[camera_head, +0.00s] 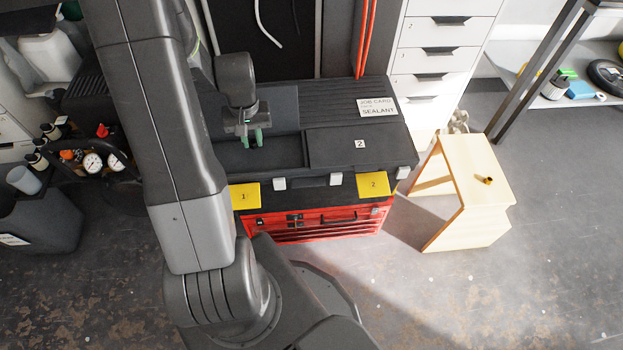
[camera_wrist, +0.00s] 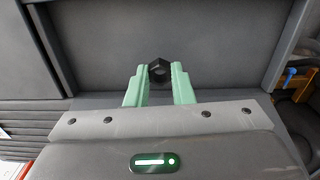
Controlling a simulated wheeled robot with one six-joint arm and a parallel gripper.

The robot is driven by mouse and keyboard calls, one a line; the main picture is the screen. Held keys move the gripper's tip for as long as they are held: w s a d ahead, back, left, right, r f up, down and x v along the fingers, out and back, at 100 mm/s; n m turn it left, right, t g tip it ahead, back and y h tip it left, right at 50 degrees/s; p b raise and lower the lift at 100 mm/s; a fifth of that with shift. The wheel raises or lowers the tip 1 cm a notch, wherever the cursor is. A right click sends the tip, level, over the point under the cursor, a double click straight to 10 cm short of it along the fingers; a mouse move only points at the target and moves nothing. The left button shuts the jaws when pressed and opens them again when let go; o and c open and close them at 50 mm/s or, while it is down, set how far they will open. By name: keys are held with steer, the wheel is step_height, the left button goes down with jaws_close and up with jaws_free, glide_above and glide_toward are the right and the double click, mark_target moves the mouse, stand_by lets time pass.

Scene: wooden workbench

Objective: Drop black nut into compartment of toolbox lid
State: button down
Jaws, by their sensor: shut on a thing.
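The black nut (camera_wrist: 159,70) shows in the wrist view between the two green fingertips of my gripper (camera_wrist: 159,77). My gripper is shut on the nut. In the head view my gripper (camera_head: 250,140) is over the open, left compartment (camera_head: 285,150) of the dark toolbox lid; the nut cannot be made out there. In the wrist view the compartment floor (camera_wrist: 215,40) and its raised walls lie around the nut. The nut's exact height over the floor is hard to tell. A flat cover marked 2 (camera_head: 340,145) closes the right compartment.
A job card reading SEALANT (camera_head: 377,106) lies on the lid's back right. Yellow labels 1 (camera_head: 245,196) and 2 (camera_head: 373,184) sit on the front edge above red drawers (camera_head: 320,222). A wooden stool (camera_head: 478,180) with a small brass-coloured part stands to the right.

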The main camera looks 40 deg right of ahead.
steer(key=shift+f, duration=0.2)
steer(key=c, duration=1.2)
jaws_free()
step_height(320, 180, up, 14)
steer(key=p, duration=0.2)
steer(key=shift+f+p, duration=0.1)
steer(key=shift+p, duration=0.2)
step_height(320, 180, down, 14)
steer(key=b, duration=0.3)
steer(key=shift+f, duration=0.25)
step_height(320, 180, up, 3)
steer(key=shift+r+p, duration=0.1)
steer(key=shift+p, duration=1.15)
steer(key=shift+r+p, duration=0.45)
steer(key=shift+r, duration=0.25)
